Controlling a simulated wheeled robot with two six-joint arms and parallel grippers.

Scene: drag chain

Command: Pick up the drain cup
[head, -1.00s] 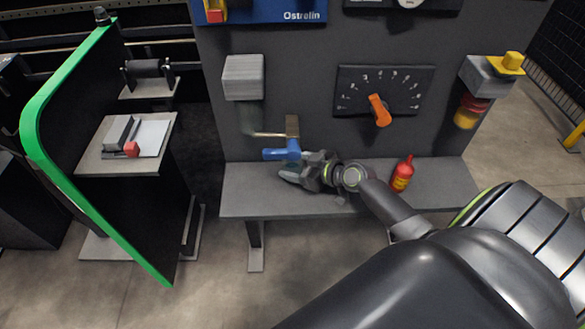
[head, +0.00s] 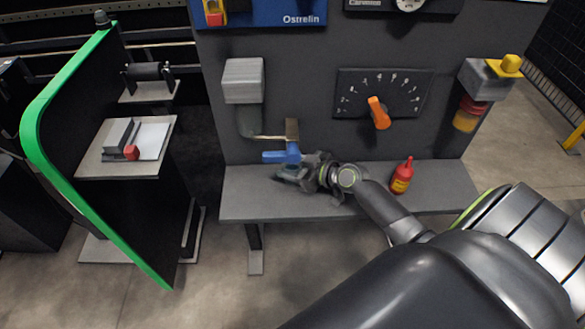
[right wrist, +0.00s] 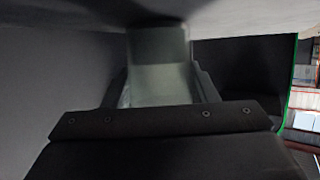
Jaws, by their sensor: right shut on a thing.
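The drain cup (right wrist: 160,75) shows in the right wrist view as a pale, translucent grey-green vessel between my fingers. My right gripper (head: 291,174) is shut on the cup, just above the left part of the grey bench and below the blue-handled valve (head: 284,154). In the head view the cup is mostly hidden by the gripper, so I cannot tell whether it touches the bench. My left gripper is not in view.
The grey bench (head: 245,205) runs along the dark panel. A red bottle (head: 401,178) stands on it to the right of my right gripper. An orange dial knob (head: 379,113) sticks out above. A green-edged partition (head: 130,252) stands at left.

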